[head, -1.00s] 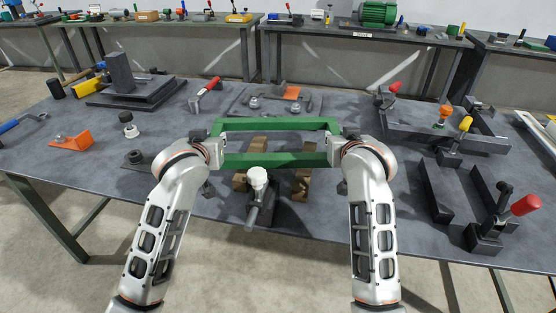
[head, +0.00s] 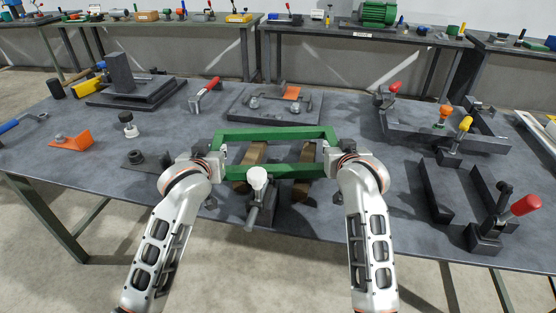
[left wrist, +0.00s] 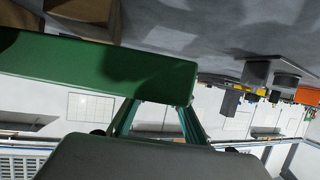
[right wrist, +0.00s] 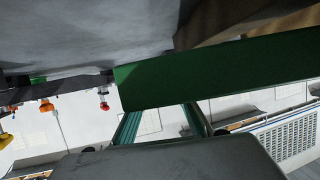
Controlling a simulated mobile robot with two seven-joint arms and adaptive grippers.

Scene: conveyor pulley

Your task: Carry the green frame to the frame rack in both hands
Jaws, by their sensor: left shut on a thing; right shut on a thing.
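The green frame (head: 275,133) is a rectangle of green bars, held roughly level in front of me. My left gripper (head: 217,163) is shut on its left end. My right gripper (head: 331,162) is shut on its right end. A green bar fills part of the left wrist view (left wrist: 95,75) and of the right wrist view (right wrist: 220,72). Two brown wooden blocks (head: 256,152) show through and below the frame; whether the frame touches them I cannot tell. I cannot tell which thing is the frame rack.
A grey clamp with a white knob (head: 258,177) stands at the table's front edge, close by the frame's near bar. Behind the frame is a grey plate with fittings (head: 270,108). Dark fixtures with a red handle (head: 525,205) stand at right. An orange bracket (head: 72,142) lies at left.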

